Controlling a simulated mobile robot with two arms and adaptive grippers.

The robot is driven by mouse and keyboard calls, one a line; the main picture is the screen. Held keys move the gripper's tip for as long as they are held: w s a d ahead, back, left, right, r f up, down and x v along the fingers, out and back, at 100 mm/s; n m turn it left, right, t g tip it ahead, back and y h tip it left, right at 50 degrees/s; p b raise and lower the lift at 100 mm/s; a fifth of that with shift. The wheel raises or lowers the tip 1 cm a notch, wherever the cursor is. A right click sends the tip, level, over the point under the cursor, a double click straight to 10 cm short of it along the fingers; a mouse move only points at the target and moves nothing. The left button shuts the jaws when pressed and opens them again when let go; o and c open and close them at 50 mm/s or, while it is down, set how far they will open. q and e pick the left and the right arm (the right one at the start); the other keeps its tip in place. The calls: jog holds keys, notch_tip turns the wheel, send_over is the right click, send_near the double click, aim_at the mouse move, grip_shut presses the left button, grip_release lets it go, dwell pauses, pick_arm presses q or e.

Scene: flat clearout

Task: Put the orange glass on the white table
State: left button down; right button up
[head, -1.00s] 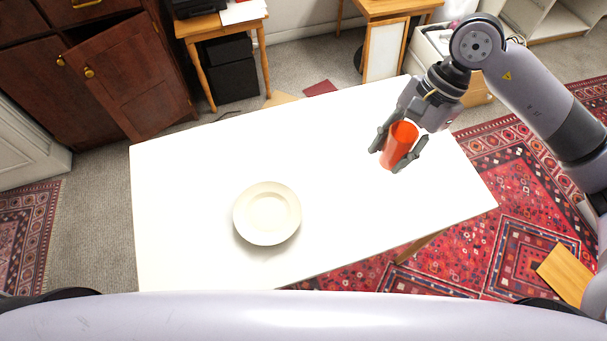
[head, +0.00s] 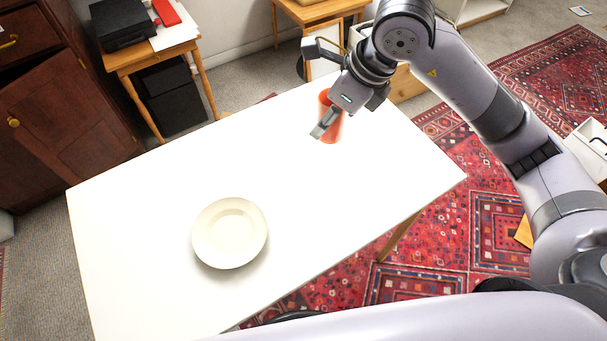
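The orange glass (head: 331,131) appears to stand upright on the white table (head: 150,205), near its far right part. My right gripper (head: 315,88) is above and beside the glass with its fingers spread wide. One finger passes in front of the glass and hides part of it. The other finger is well away from the glass, beyond the table's far edge in the picture. Whether the near finger touches the glass cannot be told. My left gripper is not in view.
A cream plate (head: 229,233) lies on the table, left of the glass. The tabletop between them is clear. Behind the table are a small wooden table (head: 160,48) with a black device, and a wooden cabinet (head: 65,100). A red patterned rug (head: 440,235) covers the floor at right.

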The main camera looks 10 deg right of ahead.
notch_tip(320, 180, down, 14)
jog(key=shift+r, duration=0.15)
notch_tip(320, 180, down, 5)
jog(key=shift+r+p, duration=0.1)
jog(key=shift+p, duration=0.2)
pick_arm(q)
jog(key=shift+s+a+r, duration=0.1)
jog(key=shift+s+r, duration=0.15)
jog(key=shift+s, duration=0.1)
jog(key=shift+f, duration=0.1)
pick_arm(e)
jog(key=o, duration=1.2)
